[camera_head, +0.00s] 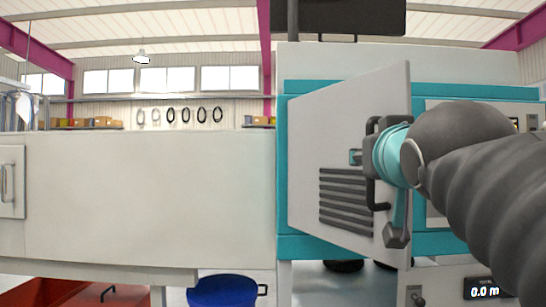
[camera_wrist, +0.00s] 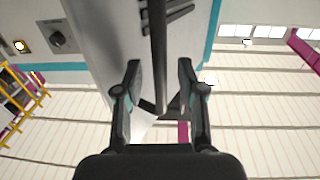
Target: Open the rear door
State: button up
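The rear door (camera_head: 335,130) is a pale panel with dark louvres low down, on a teal-framed machine. It stands ajar, its right edge swung out towards me. A dark bar handle (camera_head: 379,207) is near that edge, partly hidden by my wrist. In the wrist view the handle (camera_wrist: 158,50) runs between the two fingers of my gripper (camera_wrist: 159,75). The fingers are apart, with a gap on each side of the bar, and do not appear to touch it. In the head view my arm hides most of the gripper.
A long white cabinet (camera_head: 150,195) fills the left. A blue bin (camera_head: 225,290) and a red-brown container (camera_head: 70,292) stand low in front. The machine's teal frame (camera_head: 310,247) shows below the door. A dark screen (camera_head: 350,17) is above.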

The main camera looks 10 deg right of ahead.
jog(key=v, duration=1.1)
dwell(0.4)
